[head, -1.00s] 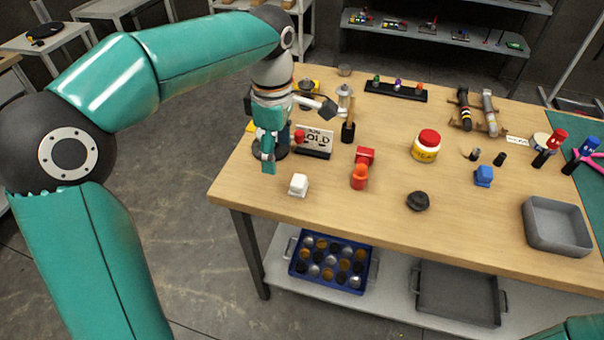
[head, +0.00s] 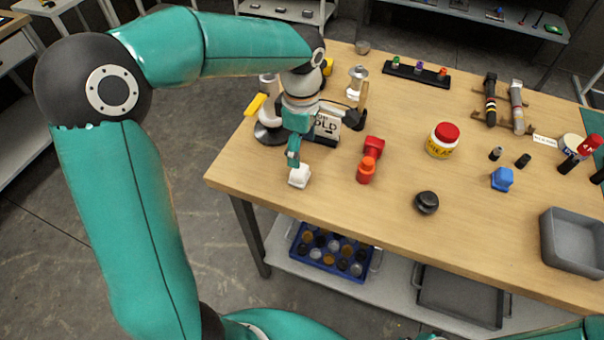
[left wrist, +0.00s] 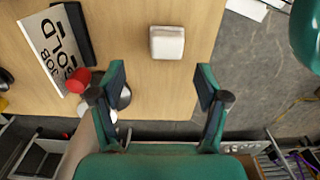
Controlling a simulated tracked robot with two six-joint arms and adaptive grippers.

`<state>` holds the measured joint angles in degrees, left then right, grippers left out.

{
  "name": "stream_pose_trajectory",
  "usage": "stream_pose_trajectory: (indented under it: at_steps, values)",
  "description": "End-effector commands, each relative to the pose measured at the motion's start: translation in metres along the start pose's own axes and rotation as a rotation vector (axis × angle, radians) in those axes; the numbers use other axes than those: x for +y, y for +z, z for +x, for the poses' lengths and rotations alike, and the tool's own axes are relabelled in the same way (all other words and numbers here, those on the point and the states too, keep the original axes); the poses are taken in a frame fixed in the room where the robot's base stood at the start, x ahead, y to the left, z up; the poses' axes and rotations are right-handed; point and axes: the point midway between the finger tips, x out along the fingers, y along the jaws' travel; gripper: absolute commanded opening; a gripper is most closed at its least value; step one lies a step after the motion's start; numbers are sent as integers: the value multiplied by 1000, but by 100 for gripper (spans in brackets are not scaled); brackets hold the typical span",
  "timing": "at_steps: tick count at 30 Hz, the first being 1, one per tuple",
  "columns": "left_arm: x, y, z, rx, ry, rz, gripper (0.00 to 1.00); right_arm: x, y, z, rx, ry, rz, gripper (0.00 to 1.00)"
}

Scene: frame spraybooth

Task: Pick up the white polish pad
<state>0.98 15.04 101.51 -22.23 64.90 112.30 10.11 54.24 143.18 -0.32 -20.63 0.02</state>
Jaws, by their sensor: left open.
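The white polish pad (head: 299,176) is a small white block on the wooden table (head: 400,220), near its front left edge. In the left wrist view the pad (left wrist: 167,42) lies ahead of the fingertips, centred between them and apart from them. My left gripper (head: 293,158) is just above and behind the pad in the head view. It is open and empty; the left wrist view shows its two fingers (left wrist: 160,90) spread apart. My right gripper is not in view.
A "JOB HOLD" sign (head: 326,127) stands close behind the gripper, with a red-knobbed item beside it in the wrist view. A red block-like tool (head: 369,160) and a black round pad (head: 427,202) are to the right. Bare table lies between them.

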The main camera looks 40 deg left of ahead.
Motion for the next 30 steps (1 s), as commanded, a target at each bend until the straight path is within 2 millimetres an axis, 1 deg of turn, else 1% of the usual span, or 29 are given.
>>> stream_pose_trajectory:
  at_steps: [1, 3, 11, 16, 18, 21, 28, 29, 30]
  values:
    - [-1, -1, 8, 1, -3, -1, 75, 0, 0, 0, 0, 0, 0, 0]
    - [0, -1, 16, 1, -1, -1, 75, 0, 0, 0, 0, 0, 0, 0]
    - [-3, -2, 32, 1, -1, -2, 75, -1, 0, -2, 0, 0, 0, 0]
    - [-10, -2, 55, 1, -4, -1, 75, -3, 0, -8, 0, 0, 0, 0]
    - [-8, -2, 65, 1, -2, -3, 75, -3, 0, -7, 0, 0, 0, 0]
    - [-8, -2, 73, 0, -1, -2, 75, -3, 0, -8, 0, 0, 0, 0]
    - [-8, -2, 75, 0, 1, -2, 75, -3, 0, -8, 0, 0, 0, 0]
    - [-8, -2, 75, 0, 1, -2, 73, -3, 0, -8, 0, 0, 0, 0]
    - [-8, -2, 75, 0, 1, -2, 67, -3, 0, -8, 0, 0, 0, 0]
